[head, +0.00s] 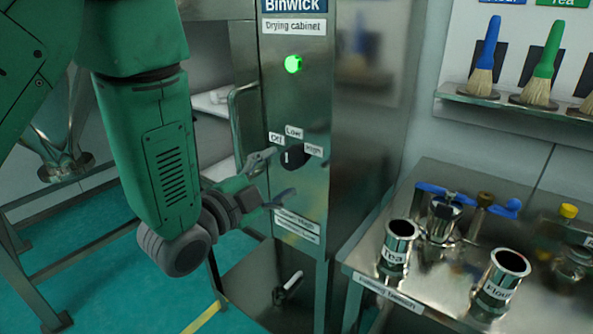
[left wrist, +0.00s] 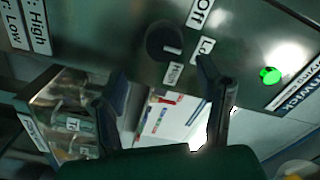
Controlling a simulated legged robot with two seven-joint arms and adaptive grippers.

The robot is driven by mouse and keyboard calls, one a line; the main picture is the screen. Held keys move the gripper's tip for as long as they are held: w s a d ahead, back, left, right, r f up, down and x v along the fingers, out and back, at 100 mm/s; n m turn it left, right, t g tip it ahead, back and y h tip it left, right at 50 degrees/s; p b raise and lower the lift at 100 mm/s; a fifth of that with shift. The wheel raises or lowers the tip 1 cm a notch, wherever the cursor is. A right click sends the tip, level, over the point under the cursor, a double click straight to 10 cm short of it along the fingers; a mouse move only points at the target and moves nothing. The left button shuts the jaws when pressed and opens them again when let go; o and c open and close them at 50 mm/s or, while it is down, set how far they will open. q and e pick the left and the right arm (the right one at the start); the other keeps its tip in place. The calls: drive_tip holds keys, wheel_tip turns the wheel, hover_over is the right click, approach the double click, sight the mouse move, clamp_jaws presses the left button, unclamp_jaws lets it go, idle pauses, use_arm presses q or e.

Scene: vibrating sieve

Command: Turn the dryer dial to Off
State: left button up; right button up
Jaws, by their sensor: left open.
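The dryer dial (head: 295,157) is a dark round knob on the steel drying cabinet front, with Off, Low and High labels around it. The dial also shows in the left wrist view (left wrist: 165,42), unobstructed, beyond the fingertips. My left gripper (head: 276,174) is open and empty, just in front of the panel, slightly below and left of the dial. Its two fingers show apart in the left wrist view (left wrist: 163,78). I see no contact with the dial. My right gripper is not in view.
A green lamp (head: 293,64) glows above the dial. A cabinet handle (head: 236,125) stands left of the panel. A steel bench (head: 440,185) with Tea (head: 394,250) and Flour (head: 500,280) containers is at right.

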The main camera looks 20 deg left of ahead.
sight(287, 163)
use_arm(q)
drive_tip(key=w, duration=0.1)
drive_tip(key=w+a, duration=0.1)
drive_tip(key=w, duration=0.2)
drive_tip(key=shift+w+a+f, duration=0.15)
drive_tip(key=shift+w+a, duration=0.15)
drive_tip(key=shift+w+d, duration=0.1)
drive_tip(key=shift+d, duration=0.2)
drive_tip(key=shift+w+d, duration=0.1)
drive_tip(key=shift+d, duration=1.25)
drive_tip(key=c, duration=1.1)
drive_tip(key=shift+a+f, duration=0.1)
drive_tip(key=shift+a, duration=0.95)
drive_tip(key=shift+c, duration=0.3)
drive_tip(key=shift+d, duration=0.1)
drive_tip(key=shift+c, duration=0.2)
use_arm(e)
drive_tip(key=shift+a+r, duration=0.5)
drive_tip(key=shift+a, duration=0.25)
use_arm(q)
drive_tip(key=shift+d, duration=0.15)
